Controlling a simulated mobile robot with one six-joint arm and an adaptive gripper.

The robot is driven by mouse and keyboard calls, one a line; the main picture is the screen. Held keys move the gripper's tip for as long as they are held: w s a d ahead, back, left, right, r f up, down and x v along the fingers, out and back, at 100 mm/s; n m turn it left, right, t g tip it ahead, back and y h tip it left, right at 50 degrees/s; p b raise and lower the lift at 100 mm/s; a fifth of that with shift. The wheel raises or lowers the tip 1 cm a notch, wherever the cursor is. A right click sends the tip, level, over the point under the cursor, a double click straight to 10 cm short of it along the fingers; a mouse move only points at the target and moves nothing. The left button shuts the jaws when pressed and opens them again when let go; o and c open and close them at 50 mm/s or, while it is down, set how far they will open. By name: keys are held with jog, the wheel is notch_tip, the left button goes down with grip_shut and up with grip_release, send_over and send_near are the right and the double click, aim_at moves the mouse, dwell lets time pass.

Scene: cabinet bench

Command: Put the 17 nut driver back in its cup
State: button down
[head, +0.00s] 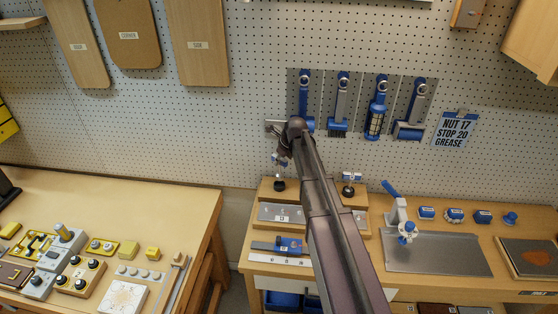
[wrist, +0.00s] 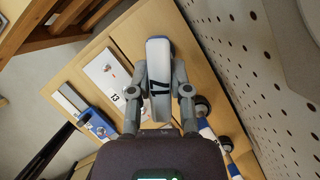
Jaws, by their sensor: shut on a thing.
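My gripper (wrist: 160,78) is shut on a tool with a white face marked 17 and a dark blue end, the 17 nut driver (wrist: 158,55). Both fingers press its sides. In the head view my gripper (head: 281,146) is above the back of the middle bench, near the pegboard, and my arm hides part of the area. A blue-and-white piece with a black base (head: 279,184) shows just below it. A similar black-based piece (head: 348,190) stands to the right. I cannot tell which cup belongs to the 17.
A clipboard (head: 454,130) reads NUT 17, STOP 20, GREASE. Blue tools (head: 376,107) hang on the pegboard. A plate marked 13 (head: 283,213) and a blue device (head: 289,245) are at the bench front. A blue-and-white fixture (head: 403,220) stands right, by a bare metal plate (head: 445,257).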

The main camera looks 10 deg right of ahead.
aim_at(279, 173)
jog(key=shift+f, duration=0.15)
jog(key=shift+f+b, duration=0.9)
jog(key=shift+b, duration=0.15)
jog(key=shift+f+b, duration=1.35)
dwell(2.0)
jog(key=shift+c, duration=2.4)
grip_release()
jog(key=shift+r, duration=0.15)
